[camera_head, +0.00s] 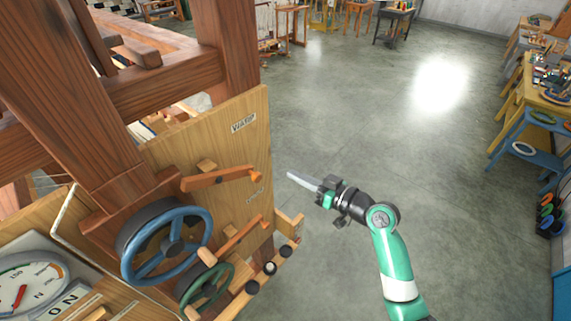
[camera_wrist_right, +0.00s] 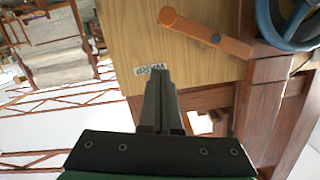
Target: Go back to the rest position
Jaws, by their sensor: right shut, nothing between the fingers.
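My right gripper (camera_head: 291,175) is in the middle of the head view, with its arm coming up from the bottom right. Its fingers are closed together and empty, pointing left toward the wooden panel. In the right wrist view the closed dark fingers (camera_wrist_right: 160,84) show in front of the panel. The light wooden panel (camera_head: 222,140) with a WARP label stands left of the gripper, and a gap shows between them in the head view. My left gripper is not in view.
A blue handwheel (camera_head: 168,244), a green handwheel (camera_head: 205,286) and orange levers (camera_head: 218,178) stick out from the wooden frame at left. A round gauge (camera_head: 28,285) is at bottom left. Tables with tools (camera_head: 548,85) line the right wall. The grey floor (camera_head: 400,130) between is clear.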

